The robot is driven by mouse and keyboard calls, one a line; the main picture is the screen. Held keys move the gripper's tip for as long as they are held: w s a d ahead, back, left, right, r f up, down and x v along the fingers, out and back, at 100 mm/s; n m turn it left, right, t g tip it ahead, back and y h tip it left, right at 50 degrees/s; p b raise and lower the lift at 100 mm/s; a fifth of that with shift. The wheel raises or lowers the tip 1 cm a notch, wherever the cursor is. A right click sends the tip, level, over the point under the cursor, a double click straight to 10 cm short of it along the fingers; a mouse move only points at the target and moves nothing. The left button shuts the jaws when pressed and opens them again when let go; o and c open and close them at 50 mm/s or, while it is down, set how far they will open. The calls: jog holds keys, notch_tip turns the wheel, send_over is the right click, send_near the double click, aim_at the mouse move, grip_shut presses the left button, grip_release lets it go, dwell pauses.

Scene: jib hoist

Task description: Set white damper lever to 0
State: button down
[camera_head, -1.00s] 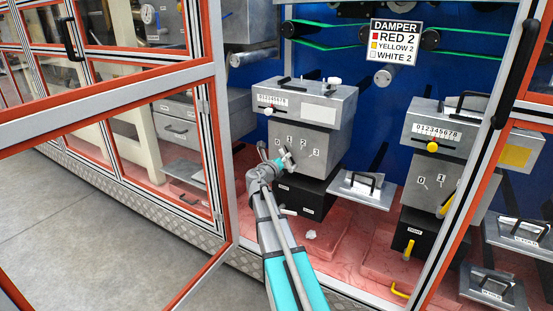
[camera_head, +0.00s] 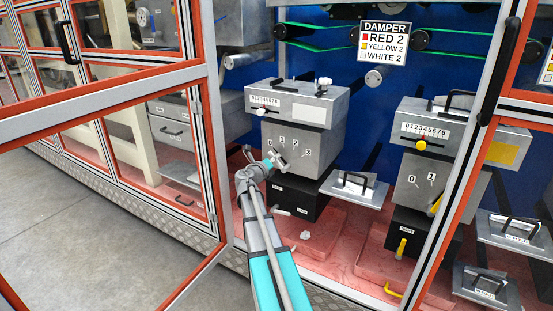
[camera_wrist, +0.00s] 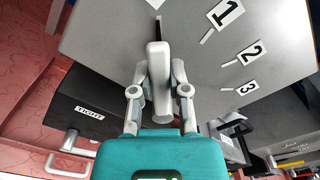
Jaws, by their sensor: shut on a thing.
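The white damper is a grey box (camera_head: 318,148) with labels 0, 1, 2 and 3 in an arc on its front. My gripper (camera_head: 277,158) is at this front, below labels 0 and 1. In the wrist view my gripper (camera_wrist: 158,85) is shut on the pale lever (camera_wrist: 158,60), one finger on each side. The lever points up in that view, to the left of label 1 (camera_wrist: 229,12) and its tick. Labels 2 and 3 lie further right and lower. I cannot tell whether the lever lines up exactly with 0.
A sign (camera_head: 384,42) reads red 2, yellow 2, white 2. The yellow-knobbed unit (camera_head: 425,180) stands right, with a handled plate (camera_head: 355,188) between. A black box (camera_wrist: 95,105) sits below the damper. An orange-framed door (camera_head: 213,110) stands open left of my arm.

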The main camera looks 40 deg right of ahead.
jog(key=shift+w+a+t, duration=0.2)
jog(key=shift+w+t, duration=0.1)
jog(key=shift+w, duration=0.05)
jog(key=c, duration=0.6)
grip_release()
jog(key=shift+f, duration=0.1)
jog(key=shift+s+d, duration=0.1)
jog(key=shift+s, duration=0.05)
jog(key=v, duration=1.2)
